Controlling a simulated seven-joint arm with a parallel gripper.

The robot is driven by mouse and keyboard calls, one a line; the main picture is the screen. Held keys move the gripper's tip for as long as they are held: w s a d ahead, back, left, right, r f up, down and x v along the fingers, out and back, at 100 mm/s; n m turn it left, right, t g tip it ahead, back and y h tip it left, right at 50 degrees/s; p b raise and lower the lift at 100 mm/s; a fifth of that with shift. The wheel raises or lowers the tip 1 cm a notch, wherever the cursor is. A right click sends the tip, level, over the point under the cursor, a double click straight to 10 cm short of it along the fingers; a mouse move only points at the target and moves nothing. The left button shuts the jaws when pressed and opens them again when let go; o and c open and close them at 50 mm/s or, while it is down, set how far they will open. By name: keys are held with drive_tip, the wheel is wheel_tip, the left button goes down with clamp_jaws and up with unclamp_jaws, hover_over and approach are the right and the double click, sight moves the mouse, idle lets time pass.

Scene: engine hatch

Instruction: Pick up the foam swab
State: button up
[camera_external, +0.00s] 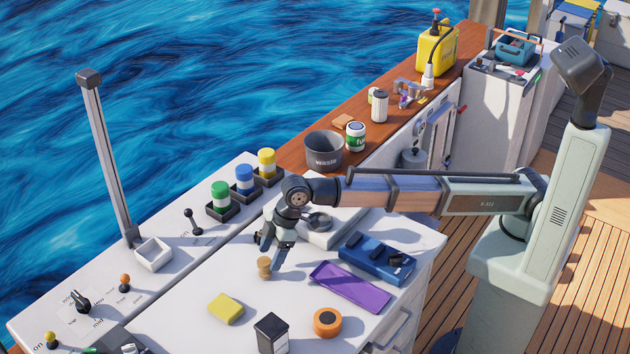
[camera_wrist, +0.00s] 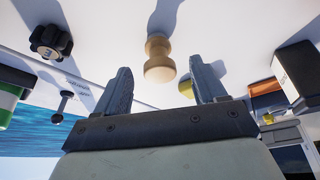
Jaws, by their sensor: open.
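A yellow block (camera_external: 226,308), which looks like foam and may be the foam swab, lies flat on the white counter (camera_external: 180,315). In the wrist view a bit of yellow (camera_wrist: 186,89) shows beside one finger, mostly hidden. A small tan, waisted peg (camera_external: 264,267) stands on the counter just by my fingertips; it also shows in the wrist view (camera_wrist: 158,60), between and beyond the fingers. My gripper (camera_external: 268,254) is open and empty, pointing down at the counter near the peg. I cannot tell whether a finger touches the peg.
A purple tray (camera_external: 350,288), a blue box (camera_external: 377,258), an orange roll (camera_external: 327,322) and a black box (camera_external: 271,334) stand nearby on the right and front. Green, blue and yellow-capped jars (camera_external: 245,180) stand behind. The counter left of the yellow block is clear.

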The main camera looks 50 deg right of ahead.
sight(267, 260)
drive_tip(key=shift+x, duration=2.6)
drive_tip(key=shift+w+a+r, duration=0.1)
drive_tip(key=shift+w, duration=0.05)
drive_tip(key=c, duration=1.1)
